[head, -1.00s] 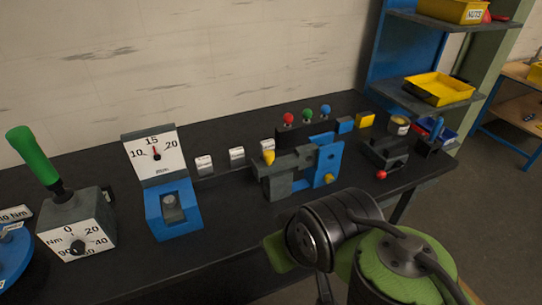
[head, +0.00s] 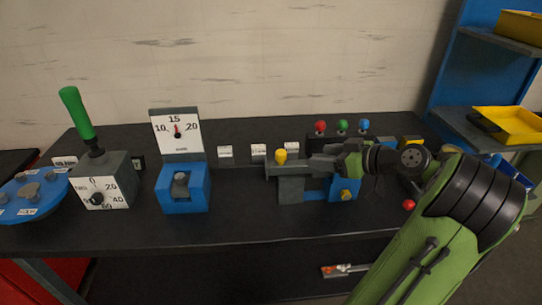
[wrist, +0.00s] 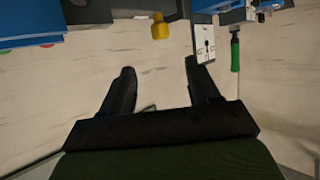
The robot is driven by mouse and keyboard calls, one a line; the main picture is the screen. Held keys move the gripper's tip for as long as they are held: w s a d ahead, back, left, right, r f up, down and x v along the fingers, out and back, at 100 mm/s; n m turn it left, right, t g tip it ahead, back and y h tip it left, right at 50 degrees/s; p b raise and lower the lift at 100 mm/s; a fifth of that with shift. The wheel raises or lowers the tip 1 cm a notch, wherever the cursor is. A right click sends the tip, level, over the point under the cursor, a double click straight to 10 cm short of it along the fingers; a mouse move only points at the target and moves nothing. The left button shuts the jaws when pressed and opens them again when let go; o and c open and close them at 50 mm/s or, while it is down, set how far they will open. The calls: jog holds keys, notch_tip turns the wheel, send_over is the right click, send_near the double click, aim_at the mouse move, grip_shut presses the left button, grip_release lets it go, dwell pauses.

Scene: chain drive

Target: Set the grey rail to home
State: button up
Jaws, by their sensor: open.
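A grey stepped bar (head: 290,170), which looks like the grey rail, sits on the blue-and-grey fixture in the middle of the bench. A yellow knob (head: 281,156) stands up at its left end; a yellow knob also shows in the wrist view (wrist: 160,27). My gripper (head: 318,165) is at the fixture, right of the knob, and hides part of it. In the wrist view my gripper (wrist: 160,82) has its two dark fingers wide apart with nothing between them. The knob lies beyond the fingertips, apart from them. I cannot read a home mark.
A blue gauge stand (head: 182,190) and a grey box with a green lever (head: 78,113) stand left. Red, green and blue knobs (head: 342,125) stand behind the fixture. White labels (head: 258,150) line the back. A red ball knob (head: 408,204) is right. The front bench strip is clear.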

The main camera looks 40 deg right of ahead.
aim_at(281, 151)
jog(key=b+x, duration=0.2)
jog(key=x, duration=1.3)
jog(key=shift+f, duration=0.15)
jog(key=shift+a, duration=0.1)
jog(key=shift+c, duration=0.4)
